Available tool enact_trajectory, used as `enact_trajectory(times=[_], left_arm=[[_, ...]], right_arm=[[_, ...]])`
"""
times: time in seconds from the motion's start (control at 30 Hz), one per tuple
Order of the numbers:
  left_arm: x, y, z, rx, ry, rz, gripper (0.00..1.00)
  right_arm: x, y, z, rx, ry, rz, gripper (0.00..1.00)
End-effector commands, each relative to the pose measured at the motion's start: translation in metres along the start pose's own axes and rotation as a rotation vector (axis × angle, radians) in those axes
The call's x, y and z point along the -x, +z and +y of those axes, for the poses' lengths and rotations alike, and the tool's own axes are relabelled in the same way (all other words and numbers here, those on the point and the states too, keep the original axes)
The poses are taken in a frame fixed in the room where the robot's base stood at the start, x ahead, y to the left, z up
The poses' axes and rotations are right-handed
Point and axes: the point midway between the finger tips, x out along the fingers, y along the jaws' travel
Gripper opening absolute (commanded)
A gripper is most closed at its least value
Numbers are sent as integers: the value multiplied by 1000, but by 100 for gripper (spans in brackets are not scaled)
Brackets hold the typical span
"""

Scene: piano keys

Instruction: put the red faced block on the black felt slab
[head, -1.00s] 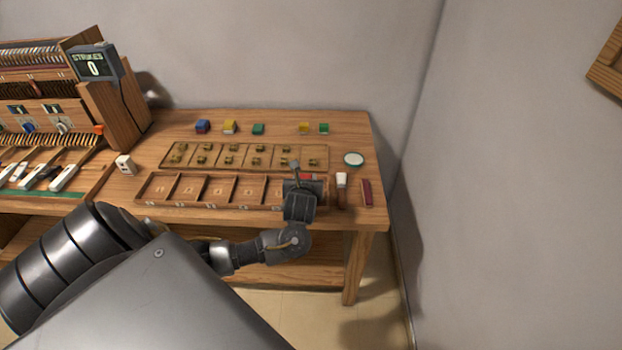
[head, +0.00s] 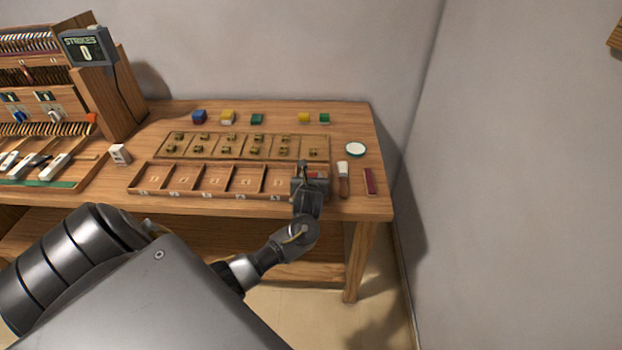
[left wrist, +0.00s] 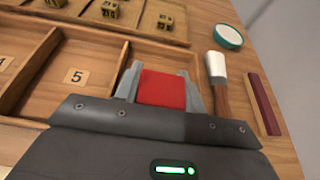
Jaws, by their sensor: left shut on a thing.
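The red faced block (left wrist: 162,90) shows its red face between the two fingers of my left gripper (left wrist: 158,88) in the left wrist view. The gripper is shut on it. In the head view my left gripper (head: 311,180) is at the right end of the long wooden tray (head: 200,194), at the compartment right of the one marked 5. The gripper hides much of the block there, and I cannot tell whether the block touches the tray floor. I cannot make out a black felt slab in either view. My right gripper is not in view.
A white-tipped brush (head: 343,177), a dark red bar (head: 368,181) and a round white-topped disc (head: 355,149) lie right of the tray. A brass-fitted board (head: 240,146) lies behind it. Several coloured blocks stand along the back. A piano-like mechanism (head: 40,100) is at left.

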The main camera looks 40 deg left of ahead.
Motion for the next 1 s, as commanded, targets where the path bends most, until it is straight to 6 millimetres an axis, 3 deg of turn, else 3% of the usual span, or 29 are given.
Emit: enact_trajectory(times=[0.27, 0.3, 0.47, 0.83, 1.0], left_arm=[[-1, -3, 0, -3, 0, 2, 18], [-1, -4, 0, -2, 0, 1, 41], [-1, -4, 0, -1, 0, 1, 61], [0, 0, 0, 2, -1, -2, 61], [29, 6, 0, -5, -2, -1, 61]], right_arm=[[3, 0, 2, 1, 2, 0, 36], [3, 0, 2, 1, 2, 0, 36], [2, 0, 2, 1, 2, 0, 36], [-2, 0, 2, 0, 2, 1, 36], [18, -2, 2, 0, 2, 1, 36]])
